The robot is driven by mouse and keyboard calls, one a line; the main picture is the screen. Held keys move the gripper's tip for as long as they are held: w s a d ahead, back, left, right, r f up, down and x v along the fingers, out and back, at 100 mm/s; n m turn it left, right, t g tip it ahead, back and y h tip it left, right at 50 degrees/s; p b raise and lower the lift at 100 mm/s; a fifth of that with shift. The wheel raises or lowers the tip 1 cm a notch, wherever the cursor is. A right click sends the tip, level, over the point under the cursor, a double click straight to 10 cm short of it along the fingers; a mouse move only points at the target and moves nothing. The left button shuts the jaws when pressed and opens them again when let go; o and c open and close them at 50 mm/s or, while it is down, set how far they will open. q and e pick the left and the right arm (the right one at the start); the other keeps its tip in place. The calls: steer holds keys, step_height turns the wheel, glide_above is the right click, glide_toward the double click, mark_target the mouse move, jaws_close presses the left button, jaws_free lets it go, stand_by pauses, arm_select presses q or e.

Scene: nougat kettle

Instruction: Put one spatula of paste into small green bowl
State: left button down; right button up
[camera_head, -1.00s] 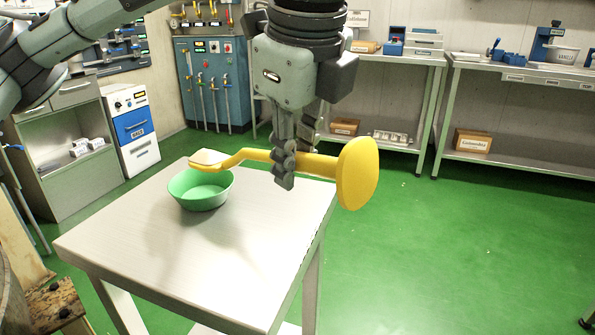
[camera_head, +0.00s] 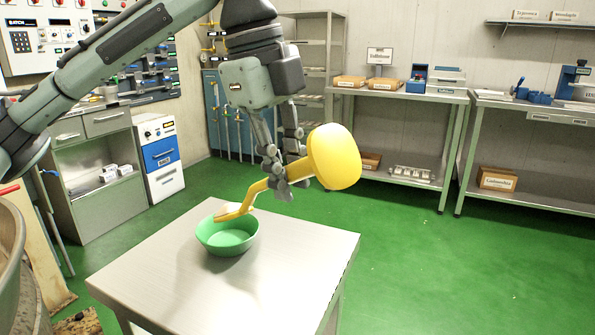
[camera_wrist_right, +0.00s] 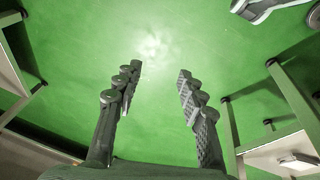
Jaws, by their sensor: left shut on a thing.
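The small green bowl (camera_head: 227,236) stands upright on the metal table. My left gripper (camera_head: 284,188) is above and to the right of the bowl, shut on the yellow spatula (camera_head: 334,157). The spatula is tilted: its broad round end is up at the right, and its narrower end points down to the left over the bowl's opening. A small pale patch, perhaps paste, shows at that lower end; I cannot tell whether it touches the bowl. My right gripper (camera_wrist_right: 155,92) is open and empty in the right wrist view, with green floor beyond its fingers.
The metal table (camera_head: 290,262) has free room to the right and front of the bowl. A large metal vessel (camera_head: 12,255) is at the left edge. Cabinets and shelves with boxes line the walls. Table or rack legs (camera_wrist_right: 290,95) show at the right of the wrist view.

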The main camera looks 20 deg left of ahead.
arm_select(q)
steer(key=shift+w+a+r+g+h+p, duration=0.2)
steer(key=shift+w+a+r+h+p, duration=0.05)
steer(key=shift+a+r+p, duration=0.25)
steer(key=shift+w+a+r+g+h+p, duration=0.25)
steer(key=shift+a+r+p, duration=0.1)
steer(key=shift+a+p, duration=0.25)
steer(key=shift+w+a+r+g+h, duration=0.15)
steer(key=shift+w+a+r+h, duration=0.2)
steer(key=shift+a, duration=0.3)
steer(key=shift+w+a+r+g+h, duration=0.1)
steer(key=shift+w+a+r+h, duration=0.15)
steer(key=shift+a+r+h, duration=0.25)
steer(key=w+a+r+g+h, duration=0.1)
steer(key=w+a+r+h, duration=0.2)
steer(key=a, duration=0.3)
steer(key=w+a+r+n+g+h, duration=0.1)
steer(key=w+a+r+g+h, duration=0.1)
steer(key=a+r+h, duration=0.2)
steer(key=shift+v, duration=1.3)
arm_select(e)
steer(key=s+f+g, duration=0.1)
steer(key=s+f, duration=0.2)
steer(key=f, duration=0.5)
steer(key=shift+s+d+f, duration=0.3)
steer(key=shift+s+d, duration=0.1)
steer(key=shift+d, duration=0.05)
arm_select(q)
steer(key=shift+w+f, duration=0.15)
steer(key=shift+f, duration=0.05)
